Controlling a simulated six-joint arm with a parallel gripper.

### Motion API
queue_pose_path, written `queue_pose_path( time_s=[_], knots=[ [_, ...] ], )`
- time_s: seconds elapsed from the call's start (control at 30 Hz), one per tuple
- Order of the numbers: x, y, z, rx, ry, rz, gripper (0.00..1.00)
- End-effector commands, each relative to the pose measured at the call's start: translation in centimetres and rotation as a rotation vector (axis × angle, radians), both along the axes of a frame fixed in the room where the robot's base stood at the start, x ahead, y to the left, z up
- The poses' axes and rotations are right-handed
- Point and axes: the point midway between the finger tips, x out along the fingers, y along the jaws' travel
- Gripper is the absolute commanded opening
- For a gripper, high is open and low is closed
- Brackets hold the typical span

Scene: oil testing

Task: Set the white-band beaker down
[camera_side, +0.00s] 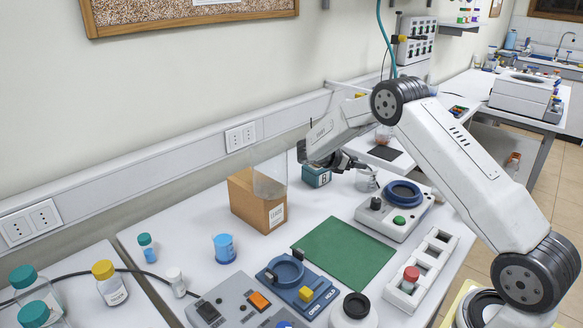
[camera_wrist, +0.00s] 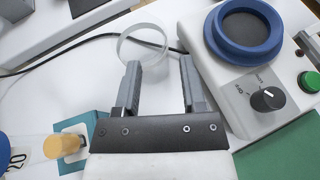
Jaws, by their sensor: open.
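The white-band beaker (camera_side: 366,181) is a clear glass with a pale band. It stands upright on the white table behind the grey device with the blue ring. In the wrist view its pale round rim (camera_wrist: 120,46) shows just beyond my fingertips. My gripper (camera_side: 362,164) is at the beaker's upper left in the side view. In the wrist view my gripper (camera_wrist: 160,68) has its two fingers spread, with nothing clasped between them. The fingertips are very close to the beaker's near side; I cannot tell whether they touch it.
The grey device with a blue ring (camera_side: 403,192) stands close to the beaker. A teal box (camera_side: 316,176) is on its other side. A cardboard box (camera_side: 257,205), a green mat (camera_side: 343,253) and a blue beaker (camera_side: 224,249) are nearer. A black cable (camera_wrist: 75,45) runs past the beaker.

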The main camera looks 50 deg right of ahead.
Motion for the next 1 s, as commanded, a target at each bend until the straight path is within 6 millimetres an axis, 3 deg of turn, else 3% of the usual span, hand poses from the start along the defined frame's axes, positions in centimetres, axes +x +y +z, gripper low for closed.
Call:
queue_pose_path(
  time_s=[0.67,0.87,1.0],
  knots=[
    [0.0,0.4,0.0,0.012,-0.014,-0.002,0.53],
    [-0.9,2.5,-0.1,0.093,-0.100,-0.019,0.53],
    [-2.1,5.5,-0.2,0.198,-0.218,-0.057,0.53]
  ],
)
